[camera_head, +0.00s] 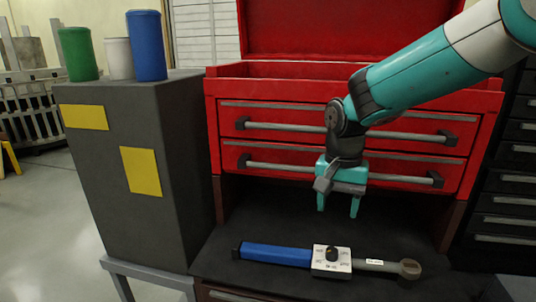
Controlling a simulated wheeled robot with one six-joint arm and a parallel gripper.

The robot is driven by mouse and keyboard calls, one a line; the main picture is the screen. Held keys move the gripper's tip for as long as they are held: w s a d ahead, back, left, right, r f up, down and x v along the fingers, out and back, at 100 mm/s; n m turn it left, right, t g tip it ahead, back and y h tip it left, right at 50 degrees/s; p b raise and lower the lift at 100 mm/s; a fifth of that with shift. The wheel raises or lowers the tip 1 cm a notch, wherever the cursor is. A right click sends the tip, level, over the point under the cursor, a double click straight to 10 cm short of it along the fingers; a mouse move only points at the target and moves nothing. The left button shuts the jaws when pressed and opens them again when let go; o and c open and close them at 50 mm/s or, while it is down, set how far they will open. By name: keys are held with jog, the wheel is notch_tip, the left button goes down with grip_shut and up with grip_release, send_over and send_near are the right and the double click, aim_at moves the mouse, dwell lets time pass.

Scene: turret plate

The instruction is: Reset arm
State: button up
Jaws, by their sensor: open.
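My gripper (338,207) hangs from my teal and white arm, which reaches in from the upper right. Its two teal fingers point down, apart, with nothing between them. It is in front of the lower drawer of the red tool chest (290,92). Below it, a tool with a blue handle (276,254), a white dial box in the middle and a grey shaft with a round end lies on the dark shelf (225,245). The gripper appears above the tool and apart from it.
At left stands a dark grey cabinet (82,180) with yellow labels. On it are a green cylinder (78,54), a white cylinder (119,58) and a blue cylinder (147,46). A dark drawer unit (510,180) stands at right. The chest's drawer handles (290,127) jut out near my gripper.

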jog(key=s+a+r+n+y, duration=0.1)
jog(key=s+r+n, duration=0.1)
jog(key=s, duration=0.4)
jog(key=s+a+r+n+y, duration=0.1)
jog(key=s+r+n, duration=0.1)
jog(key=s+n, duration=0.2)
jog(key=shift+s+r+n+t, duration=0.3)
jog(key=shift+s+n+t, duration=0.1)
jog(key=shift+s, duration=0.85)
jog(key=s+n, duration=0.2)
jog(key=s, duration=0.2)
jog(key=s+a+n+y, duration=0.1)
jog(key=s+n, duration=0.1)
jog(key=s, duration=0.2)
jog(key=s+a+n+y, duration=0.1)
jog(key=s+n, duration=0.1)
jog(key=s, duration=0.1)
jog(key=shift+s+r, duration=0.15)
jog(key=shift+s, duration=0.25)
jog(key=shift+c, duration=0.2)
